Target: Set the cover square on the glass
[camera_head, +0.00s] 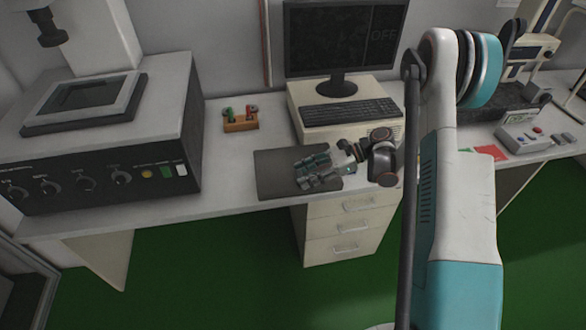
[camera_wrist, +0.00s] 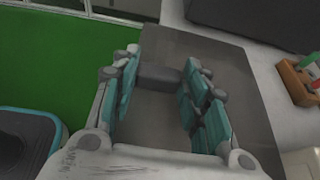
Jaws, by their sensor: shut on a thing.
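The piece may be the cover, but I cannot tell for certain. Whether the piece touches the mat is unclear.
A wooden holder (camera_head: 240,122) with red and green items stands behind the mat. A keyboard (camera_head: 350,112) and monitor (camera_head: 345,40) are at the back. A large instrument (camera_head: 110,140) fills the left. A control box (camera_head: 530,138) is at the right. Desk left of the mat is clear.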

